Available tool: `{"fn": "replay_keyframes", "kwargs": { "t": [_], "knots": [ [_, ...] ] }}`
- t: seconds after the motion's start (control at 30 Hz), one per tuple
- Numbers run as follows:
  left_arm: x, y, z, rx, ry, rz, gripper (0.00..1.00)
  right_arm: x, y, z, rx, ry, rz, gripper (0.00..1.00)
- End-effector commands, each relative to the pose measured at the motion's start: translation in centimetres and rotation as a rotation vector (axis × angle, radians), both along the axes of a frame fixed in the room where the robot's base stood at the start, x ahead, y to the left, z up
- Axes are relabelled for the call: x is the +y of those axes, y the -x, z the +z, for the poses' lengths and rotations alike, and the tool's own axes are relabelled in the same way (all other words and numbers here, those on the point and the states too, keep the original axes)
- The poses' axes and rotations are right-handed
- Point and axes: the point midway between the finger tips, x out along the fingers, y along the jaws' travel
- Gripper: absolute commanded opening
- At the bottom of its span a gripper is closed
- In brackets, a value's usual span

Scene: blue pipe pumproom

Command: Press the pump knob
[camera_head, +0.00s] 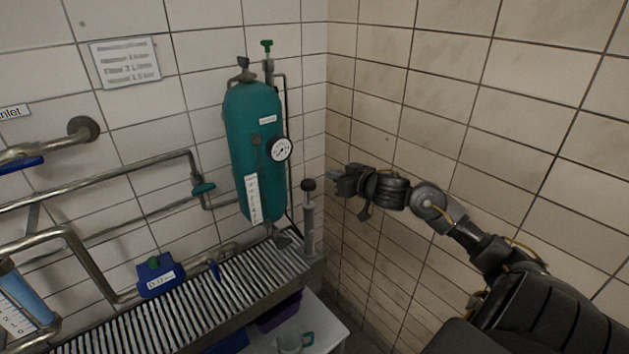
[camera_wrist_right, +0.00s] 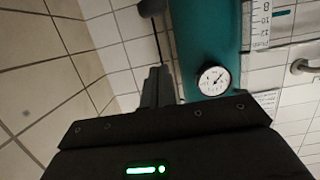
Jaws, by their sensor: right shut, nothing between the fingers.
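The pump is a slim grey upright cylinder (camera_head: 309,225) in the room corner, right of the teal tank, in the head view. Its dark round pump knob (camera_head: 308,185) sits on top. My right gripper (camera_head: 338,182) is just right of the knob in the picture, at about its height, with its fingers pointing left. A small gap shows between them. The right gripper is shut and empty; its closed fingers also show in the wrist view (camera_wrist_right: 158,87). I cannot make out the knob in the wrist view. My left gripper is not in view.
The teal tank (camera_head: 255,160) with a round gauge (camera_head: 281,149) stands left of the pump. A slatted grey rack (camera_head: 215,295) runs below it. Metal pipes (camera_head: 110,182) line the left wall. A blue box (camera_head: 157,279) sits by the rack. The tiled right wall is close behind my right arm.

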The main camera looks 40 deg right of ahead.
Motion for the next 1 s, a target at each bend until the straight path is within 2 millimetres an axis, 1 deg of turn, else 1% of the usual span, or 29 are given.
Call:
{"fn": "replay_keyframes", "kwargs": {
  "t": [0.17, 0.4, 0.5, 0.6, 0.7, 0.83, 1.0],
  "knots": [
    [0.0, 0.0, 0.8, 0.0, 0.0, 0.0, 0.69, 0.0, -2.5, -0.3, -0.002, -0.005, 0.0, 0.0],
    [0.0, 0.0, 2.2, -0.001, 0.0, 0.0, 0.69, -0.1, -7.5, -1.4, -0.002, -0.004, -0.002, 0.0],
    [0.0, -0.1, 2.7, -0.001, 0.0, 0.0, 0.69, -0.1, -9.4, -1.9, -0.001, -0.003, -0.001, 0.0],
    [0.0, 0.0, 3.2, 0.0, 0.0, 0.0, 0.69, -0.1, -9.2, -3.9, 0.005, -0.001, 0.001, 0.0],
    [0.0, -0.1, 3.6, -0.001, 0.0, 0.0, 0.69, -0.1, -9.2, -5.0, 0.003, 0.0, 0.0, 0.0],
    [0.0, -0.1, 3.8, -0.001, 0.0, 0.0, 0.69, -0.1, -9.2, -5.9, 0.002, 0.0, 0.0, 0.0],
    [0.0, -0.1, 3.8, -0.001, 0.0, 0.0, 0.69, -0.1, -9.1, -6.4, 0.001, 0.001, 0.0, 0.0]
  ]
}}
